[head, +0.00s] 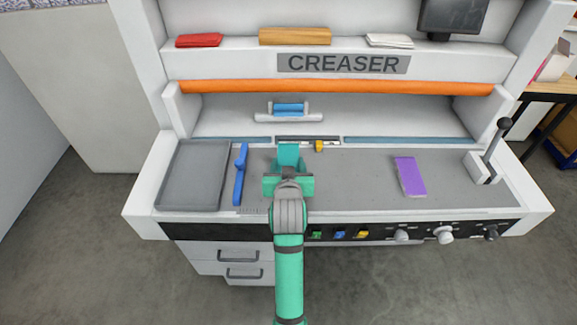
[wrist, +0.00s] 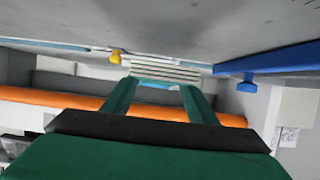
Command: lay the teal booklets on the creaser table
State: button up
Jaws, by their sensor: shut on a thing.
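My gripper (head: 289,160) reaches over the grey top of the creaser table (head: 350,190), near its middle, pointing at the back slot. It is shut on a small stack of teal booklets (head: 289,152), seen from above as a teal patch. In the wrist view, which is upside down, the stack's pale striped edges (wrist: 165,72) show between my two green fingertips (wrist: 160,88). The stack lies level close to the table surface; I cannot tell whether it touches. My fingers partly hide it.
A blue bar (head: 240,174) and a dark grey pad (head: 193,175) lie to the left. A purple booklet (head: 410,176) lies to the right, before a lever (head: 488,158). A yellow knob (head: 319,146) is close to the stack. An orange roller (head: 340,87) spans the back. Table between knob and purple booklet is clear.

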jog(key=shift+w+f, duration=0.35)
jog(key=shift+f, duration=0.15)
jog(key=shift+w+f, duration=0.2)
jog(key=shift+f, duration=0.45)
jog(key=shift+w+f, duration=0.2)
jog(key=shift+f, duration=0.4)
jog(key=shift+s+f, duration=0.15)
jog(key=shift+f, duration=0.25)
jog(key=shift+f, duration=0.1)
jog(key=o, duration=1.1)
